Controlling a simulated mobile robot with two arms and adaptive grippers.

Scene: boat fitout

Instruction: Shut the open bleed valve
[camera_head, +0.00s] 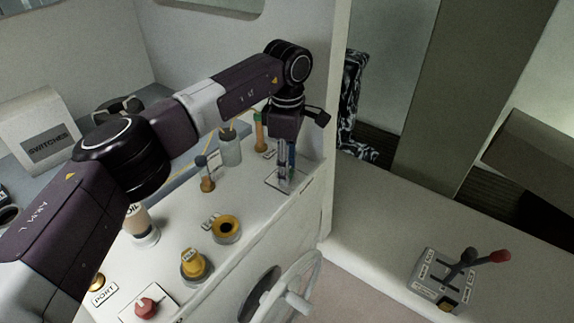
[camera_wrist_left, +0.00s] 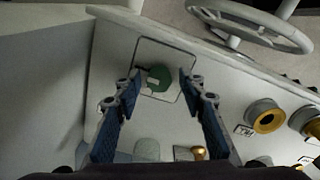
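My left gripper (camera_head: 284,178) points down over the back end of the white console, at a square outlined plate. In the left wrist view its two blue-padded fingers (camera_wrist_left: 160,88) are apart. A dark green round knob (camera_wrist_left: 158,77) with a small pale label sits on the plate between and beyond the fingertips, and no contact shows. In the head view the fingers hide this knob. Brass fittings with upright stems (camera_head: 207,182) stand left of the gripper. I cannot tell from labels which part is the bleed valve. My right gripper is not in view.
The console also carries a yellow knob (camera_head: 194,265), a yellow-rimmed black socket (camera_head: 226,229), a red knob (camera_head: 147,308) and a grey cylinder (camera_head: 230,151). A steering wheel (camera_head: 312,270) sticks out from its side. A red-tipped lever unit (camera_head: 443,280) stands at the right.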

